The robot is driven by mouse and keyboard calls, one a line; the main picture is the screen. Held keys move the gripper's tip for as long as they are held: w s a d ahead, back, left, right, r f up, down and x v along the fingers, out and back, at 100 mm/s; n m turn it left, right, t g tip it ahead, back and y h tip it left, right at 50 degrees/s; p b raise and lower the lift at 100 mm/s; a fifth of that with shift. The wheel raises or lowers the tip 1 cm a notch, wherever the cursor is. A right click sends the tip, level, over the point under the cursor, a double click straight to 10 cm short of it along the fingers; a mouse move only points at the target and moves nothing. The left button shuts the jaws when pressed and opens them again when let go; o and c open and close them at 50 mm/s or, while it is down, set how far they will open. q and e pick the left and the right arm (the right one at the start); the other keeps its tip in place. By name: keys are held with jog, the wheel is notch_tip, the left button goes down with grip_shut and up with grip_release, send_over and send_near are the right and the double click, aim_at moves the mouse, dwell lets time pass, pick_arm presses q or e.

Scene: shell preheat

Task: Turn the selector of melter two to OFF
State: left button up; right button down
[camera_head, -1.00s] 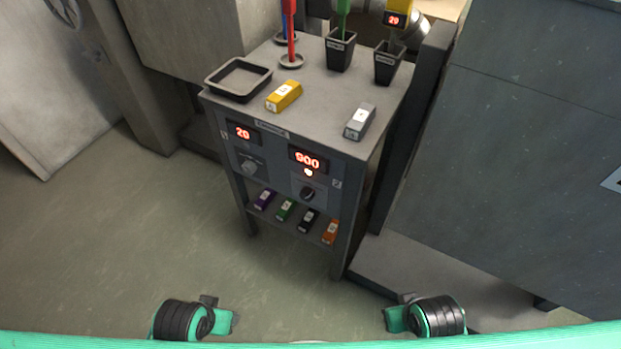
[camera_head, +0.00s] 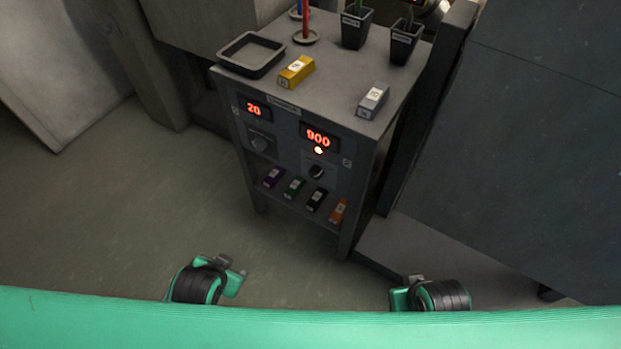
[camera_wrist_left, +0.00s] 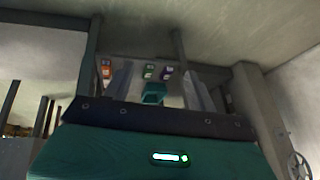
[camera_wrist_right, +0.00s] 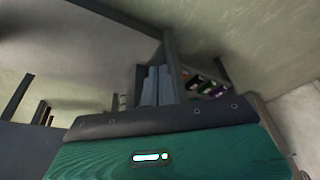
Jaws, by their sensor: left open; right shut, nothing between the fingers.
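The grey cabinet (camera_head: 292,122) stands ahead of me with two control panels on its front. The right panel has a dark round selector knob (camera_head: 317,172) under a red display reading 900 (camera_head: 318,137) and a lit lamp (camera_head: 318,150). The left panel has a grey knob (camera_head: 259,144) under a display reading 20 (camera_head: 254,109). Panel lettering and knob markings are too small to read. My left gripper (camera_wrist_left: 158,85) is open and empty in the left wrist view. My right gripper (camera_wrist_right: 156,86) is shut and empty. Both arms are low, well apart from the cabinet.
On the cabinet top are a black tray (camera_head: 226,58), a yellow bar (camera_head: 296,72), a silver bar (camera_head: 372,101) and dark cups (camera_head: 404,46). Several small coloured bars lie on the lower shelf, including an orange one (camera_head: 338,211). A large grey block (camera_head: 520,150) stands right. Floor before the cabinet is clear.

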pick_arm(q)
jog(key=w+m+t, duration=0.3)
jog(key=w+m, duration=0.2)
jog(key=w, duration=0.2)
jog(key=m+t+h+b, duration=0.3)
jog(key=m+t+h, duration=0.55)
jog(key=m, duration=1.35)
send_near(313, 176)
jog(key=w+d+g, duration=0.1)
jog(key=w, duration=0.1)
jog(key=w+r+g+h, duration=0.1)
jog(key=w, duration=0.1)
jog(key=w+d+g+h, duration=0.1)
jog(key=w, duration=0.1)
jog(key=shift+w+d+r, duration=0.15)
jog(key=shift+w+d, duration=0.1)
jog(key=shift+d, duration=0.05)
jog(key=shift+w+d, duration=0.4)
jog(key=shift+w, duration=0.1)
pick_arm(e)
jog(key=shift+w+a+r+t+y, duration=0.3)
jog(key=shift+w+a+r+t, duration=0.1)
jog(key=shift+a+r+t, duration=0.35)
jog(key=shift+w+a+r+t+y, duration=0.3)
jog(key=shift+w+a+r+t, duration=0.2)
jog(key=shift+r, duration=0.45)
jog(key=shift+s, duration=0.1)
